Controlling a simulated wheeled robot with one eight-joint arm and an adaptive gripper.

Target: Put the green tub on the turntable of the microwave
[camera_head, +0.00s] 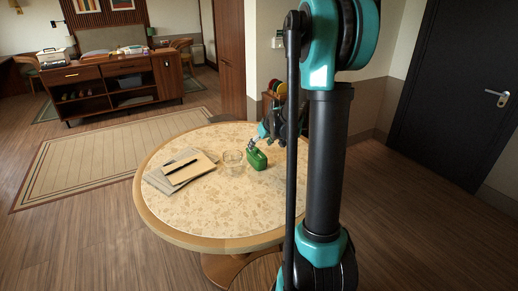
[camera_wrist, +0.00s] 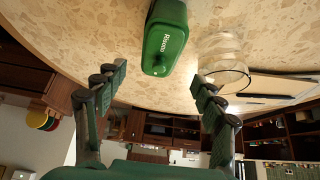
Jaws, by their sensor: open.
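The green tub (camera_head: 257,160) stands on the round speckled table, right of the middle. In the wrist view the tub (camera_wrist: 165,40) shows its white lettering, ahead of and roughly between my fingertips. My gripper (camera_wrist: 160,82) is open, with a finger to each side and nothing between them. In the head view my gripper (camera_head: 256,140) is just above and beside the tub, partly hidden by my arm; I cannot tell whether it touches. I cannot make out a microwave or its turntable in either view.
A clear glass (camera_head: 233,160) stands close left of the tub; it also shows in the wrist view (camera_wrist: 224,58). A notebook with a pen (camera_head: 188,168) lies farther left on the table (camera_head: 220,215). The front of the table is clear. A wooden sideboard (camera_head: 112,78) stands at the back left.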

